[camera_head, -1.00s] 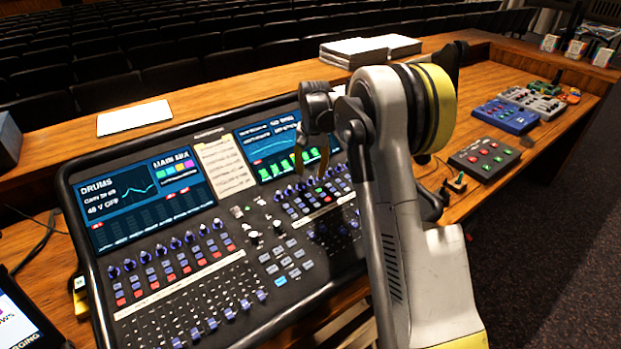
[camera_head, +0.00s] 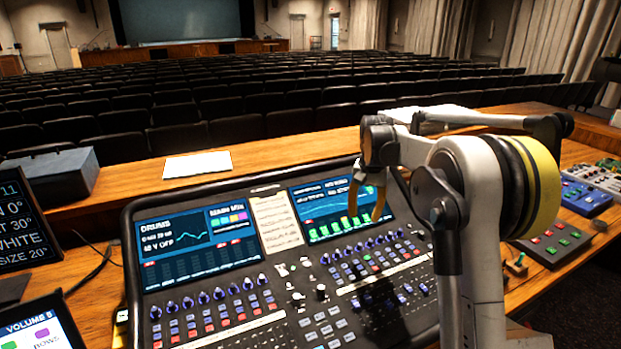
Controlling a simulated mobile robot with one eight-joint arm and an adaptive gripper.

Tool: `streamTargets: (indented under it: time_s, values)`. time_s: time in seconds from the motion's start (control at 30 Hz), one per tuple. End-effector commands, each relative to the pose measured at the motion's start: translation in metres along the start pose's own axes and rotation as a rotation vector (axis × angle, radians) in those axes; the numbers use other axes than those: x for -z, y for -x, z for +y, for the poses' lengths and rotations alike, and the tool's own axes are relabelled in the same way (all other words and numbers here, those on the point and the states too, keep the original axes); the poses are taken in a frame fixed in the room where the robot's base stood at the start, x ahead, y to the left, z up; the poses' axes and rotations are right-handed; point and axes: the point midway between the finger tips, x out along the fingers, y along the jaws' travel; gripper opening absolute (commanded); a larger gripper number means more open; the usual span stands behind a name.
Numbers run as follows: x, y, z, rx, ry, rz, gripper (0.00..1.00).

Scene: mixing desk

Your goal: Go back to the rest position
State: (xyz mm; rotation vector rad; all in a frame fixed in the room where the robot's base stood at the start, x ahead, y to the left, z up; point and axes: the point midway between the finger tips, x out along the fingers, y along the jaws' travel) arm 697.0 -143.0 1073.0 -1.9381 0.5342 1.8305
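My gripper (camera_head: 366,212) hangs fingers-down from the wrist, above the right screen of the mixing desk (camera_head: 129,262) in the picture. Its two orange-brown fingers stand apart with nothing visible between them. My arm is folded, with its forearm reaching back left over the desk and the yellow-banded joint at the right. The arm hides part of the desk's right side. I cannot tell the exact height of the fingers above the desk.
A white sheet (camera_head: 197,164) lies on the wooden ledge behind the desk. A grey box (camera_head: 50,172) and screens stand at the left. A pedal with coloured buttons (camera_head: 552,243) and a blue pedal (camera_head: 584,197) lie at the right. Rows of dark seats fill the hall beyond.

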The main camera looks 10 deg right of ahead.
Motion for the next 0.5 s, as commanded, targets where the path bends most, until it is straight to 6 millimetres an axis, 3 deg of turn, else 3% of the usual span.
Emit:
streamTargets:
  time_s: [0.13,0.23,0.5]
  values:
    - [-0.009,0.01,-0.002,0.005,0.016,0.014,0.36]
    - [-0.029,0.029,-0.004,0.016,0.05,0.044,0.36]
    - [-0.117,0.083,-0.001,0.058,0.19,0.174,0.36]
